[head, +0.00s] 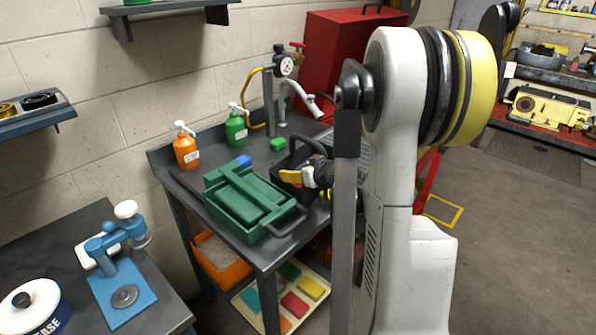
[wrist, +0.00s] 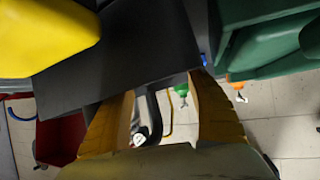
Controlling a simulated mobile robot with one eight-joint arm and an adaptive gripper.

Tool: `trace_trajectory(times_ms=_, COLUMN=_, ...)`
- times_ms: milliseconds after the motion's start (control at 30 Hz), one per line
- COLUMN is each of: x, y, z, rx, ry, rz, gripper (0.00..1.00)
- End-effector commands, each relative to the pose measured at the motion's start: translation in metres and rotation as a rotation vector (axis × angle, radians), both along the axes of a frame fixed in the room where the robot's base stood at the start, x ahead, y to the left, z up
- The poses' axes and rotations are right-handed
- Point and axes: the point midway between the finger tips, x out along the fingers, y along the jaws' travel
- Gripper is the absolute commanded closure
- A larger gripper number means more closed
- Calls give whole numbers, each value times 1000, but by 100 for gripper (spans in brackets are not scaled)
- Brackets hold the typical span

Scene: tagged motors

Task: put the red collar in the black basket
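The black basket (head: 291,160) appears to be the dark container with an arched handle on the workbench, right of the green toolbox; my arm hides part of it. My gripper (head: 291,177), with yellow fingers, is at the basket, seen from the side. In the wrist view, which looks upside down, the two fingers of my gripper (wrist: 163,92) are spread apart. A black slab-like surface (wrist: 115,70), perhaps the basket, lies across their tips. A dark curved bar shows between the fingers. I cannot make out the red collar in either view.
The green toolbox (head: 247,202) stands close left of my gripper. An orange bottle (head: 186,148) and a green bottle (head: 236,128) stand behind it. A gauge stand (head: 269,100) and red cabinet (head: 335,60) are at the back. A yellow object (wrist: 45,35) is near the wrist camera.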

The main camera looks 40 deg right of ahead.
Motion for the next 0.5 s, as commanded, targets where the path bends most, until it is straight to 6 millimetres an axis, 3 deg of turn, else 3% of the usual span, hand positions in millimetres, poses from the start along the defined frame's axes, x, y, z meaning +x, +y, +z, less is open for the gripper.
trace_trajectory(times_ms=167, x=-2, y=3, z=-5, rx=-7, ry=15, rz=12, gripper=29)
trace_trajectory(times_ms=333, x=-2, y=3, z=11, rx=-7, ry=14, rz=12, gripper=29)
trace_trajectory(times_ms=500, x=-37, y=9, z=31, rx=-3, ry=11, rz=5, gripper=29)
